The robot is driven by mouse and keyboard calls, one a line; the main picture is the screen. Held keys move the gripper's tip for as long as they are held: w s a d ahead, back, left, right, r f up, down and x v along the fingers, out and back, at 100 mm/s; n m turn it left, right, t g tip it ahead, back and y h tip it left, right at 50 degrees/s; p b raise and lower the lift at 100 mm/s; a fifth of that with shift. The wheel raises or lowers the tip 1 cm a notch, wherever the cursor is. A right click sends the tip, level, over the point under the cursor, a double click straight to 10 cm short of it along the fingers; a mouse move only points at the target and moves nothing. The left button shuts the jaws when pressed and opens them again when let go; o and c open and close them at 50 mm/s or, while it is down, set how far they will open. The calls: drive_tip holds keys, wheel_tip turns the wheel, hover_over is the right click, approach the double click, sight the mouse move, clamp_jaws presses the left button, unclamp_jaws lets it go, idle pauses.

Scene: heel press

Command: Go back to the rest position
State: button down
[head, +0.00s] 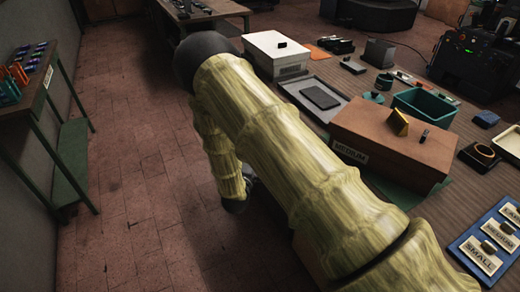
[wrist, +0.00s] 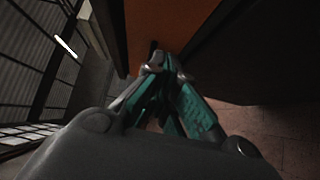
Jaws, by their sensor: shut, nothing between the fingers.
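My gripper (wrist: 163,68) shows in the wrist view, dark grey with teal finger parts. Its fingertips meet and hold nothing. In the head view my arm runs from the lower right up toward the top left, and the gripper is hidden behind it or too small to tell. The arm is over the tiled floor and the left edge of the work table (head: 468,100). In the wrist view an orange-brown surface (wrist: 150,28) lies beyond the fingertips.
On the table are a brown box (head: 395,142) labelled MEDIUM, a white box (head: 277,62), a teal bin (head: 425,106) and a blue board (head: 484,238) with size labels. A green-legged side table (head: 40,92) stands at the left. The tiled floor (head: 125,170) between is clear.

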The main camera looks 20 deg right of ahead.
drive_tip(key=s+d+f+m+g+y, duration=0.1)
drive_tip(key=s+f+m+g+y, duration=0.25)
drive_tip(key=s+f, duration=0.65)
drive_tip(key=s+d+f+m+g+y, duration=0.1)
drive_tip(key=s+f+m+g+y, duration=0.2)
drive_tip(key=s+f, duration=0.7)
drive_tip(key=s+a+m+g+y, duration=0.2)
drive_tip(key=s+g, duration=0.2)
drive_tip(key=s, duration=1)
drive_tip(key=s+a+m+g+y, duration=0.1)
drive_tip(key=s+g, duration=0.3)
drive_tip(key=s, duration=1)
drive_tip(key=shift+s+a+r+m+y, duration=0.15)
drive_tip(key=shift+s+a+m+y, duration=0.2)
drive_tip(key=shift+m+y, duration=0.35)
